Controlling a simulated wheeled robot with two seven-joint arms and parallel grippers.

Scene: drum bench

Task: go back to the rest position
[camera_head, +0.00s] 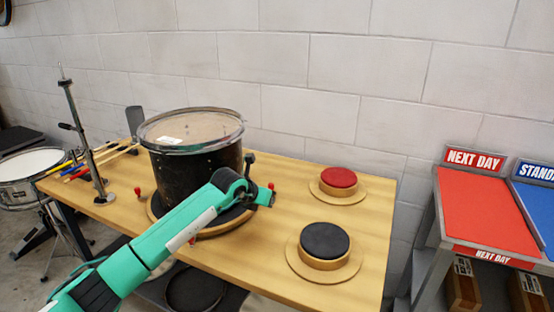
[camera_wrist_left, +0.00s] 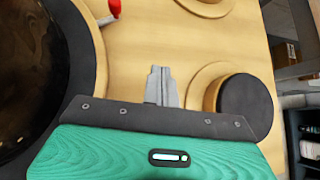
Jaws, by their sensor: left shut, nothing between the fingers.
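My left arm reaches in from the lower left in the head view, and its left gripper (camera_head: 268,192) is over the bench, just right of the drum's lower front. In the left wrist view the left gripper's fingers (camera_wrist_left: 160,86) are together, with nothing between them, above bare wood. The black drum (camera_head: 190,160) stands upright on a round base on the wooden bench (camera_head: 265,248). Its dark edge (camera_wrist_left: 85,60) fills the left of the wrist view. My right gripper is in neither view.
A red pad (camera_head: 339,178) and a black pad (camera_head: 324,241) sit on round wooden discs at the bench's right. A metal stand (camera_head: 85,140) and several drumsticks (camera_head: 112,154) are at the left. A red-topped "NEXT DAY" table (camera_head: 480,210) stands beyond the bench's right edge.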

